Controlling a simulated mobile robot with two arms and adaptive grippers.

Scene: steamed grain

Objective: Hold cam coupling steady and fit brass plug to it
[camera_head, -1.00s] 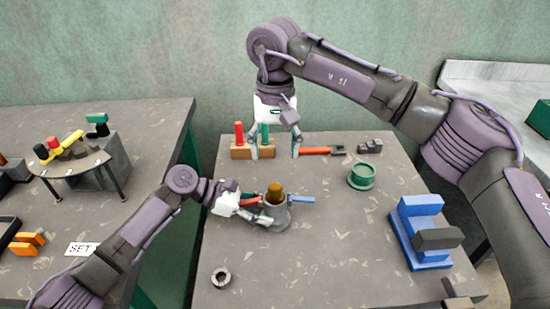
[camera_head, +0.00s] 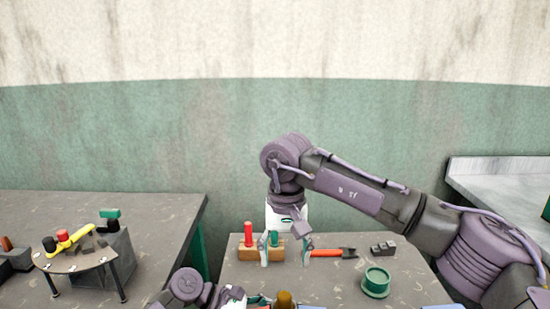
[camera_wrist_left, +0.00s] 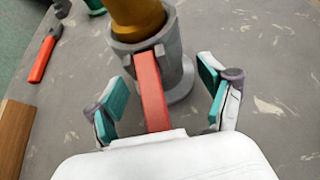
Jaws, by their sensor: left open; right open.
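The grey cam coupling (camera_wrist_left: 174,68) stands upright in the left wrist view. The brass plug (camera_wrist_left: 138,18) sits in its top mouth; how deep it sits I cannot tell. The coupling's red lever (camera_wrist_left: 153,100) points toward my left wrist. My left gripper (camera_wrist_left: 163,86) is open, with one finger on each side of the red lever, apart from it. In the head view only the top of the brass plug (camera_head: 285,299) shows at the bottom edge; the coupling body is cut off. My right gripper (camera_head: 286,256) is open and empty, fingers down by the wooden block.
The wooden block (camera_head: 240,254) holds red and green handles. A red-handled tool (camera_head: 333,253), a dark slotted block (camera_head: 383,248) and a green ring (camera_head: 375,284) stand to the right. A side table (camera_head: 165,215) with a small stand (camera_head: 75,258) is at left.

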